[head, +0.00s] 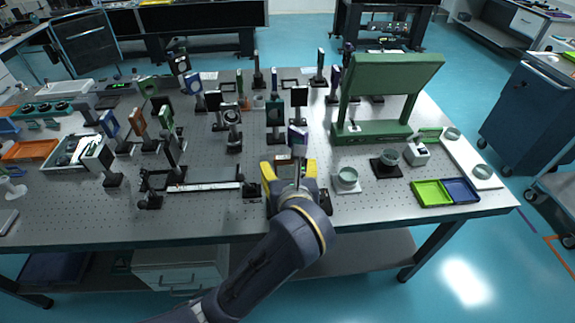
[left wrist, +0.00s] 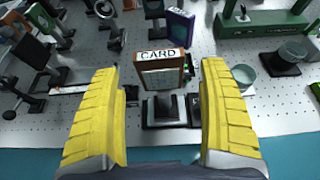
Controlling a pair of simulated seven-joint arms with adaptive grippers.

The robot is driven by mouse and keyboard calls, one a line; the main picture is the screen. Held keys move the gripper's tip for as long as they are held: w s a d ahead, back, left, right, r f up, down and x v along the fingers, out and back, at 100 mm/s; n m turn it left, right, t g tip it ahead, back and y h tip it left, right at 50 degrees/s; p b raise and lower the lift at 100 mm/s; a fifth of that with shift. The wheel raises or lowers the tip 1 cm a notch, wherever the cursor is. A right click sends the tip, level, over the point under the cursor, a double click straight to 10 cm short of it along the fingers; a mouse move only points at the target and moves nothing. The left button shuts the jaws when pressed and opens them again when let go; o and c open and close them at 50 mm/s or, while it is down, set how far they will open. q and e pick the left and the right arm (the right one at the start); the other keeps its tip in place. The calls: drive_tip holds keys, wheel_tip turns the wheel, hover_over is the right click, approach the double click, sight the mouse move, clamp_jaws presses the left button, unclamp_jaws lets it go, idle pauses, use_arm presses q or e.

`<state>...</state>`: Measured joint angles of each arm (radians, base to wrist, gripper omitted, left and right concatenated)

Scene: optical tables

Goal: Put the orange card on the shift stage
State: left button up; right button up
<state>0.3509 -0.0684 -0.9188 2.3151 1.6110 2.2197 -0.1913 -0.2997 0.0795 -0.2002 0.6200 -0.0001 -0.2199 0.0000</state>
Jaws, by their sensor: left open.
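An orange-brown framed card (left wrist: 161,58) with a white "CARD" label stands upright in the left wrist view, above a black base (left wrist: 168,122). My left gripper (left wrist: 160,75) is open, its yellow fingers on either side of the card with gaps. In the head view the left gripper (head: 289,172) is over the table's front part and hides most of the card. A long low rail (head: 205,186) with black end blocks lies left of the gripper. I cannot tell which fixture is the shift stage. My right gripper is not in view.
A purple plate (head: 298,136) on a post stands just behind the gripper. Glass dishes (head: 347,176) are to the right. A large green stand (head: 385,90) rises at the back right. Green and blue trays (head: 431,193) lie at the right front. Several posted optics crowd the left.

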use_arm(q)
drive_tip(key=shift+v, duration=1.2)
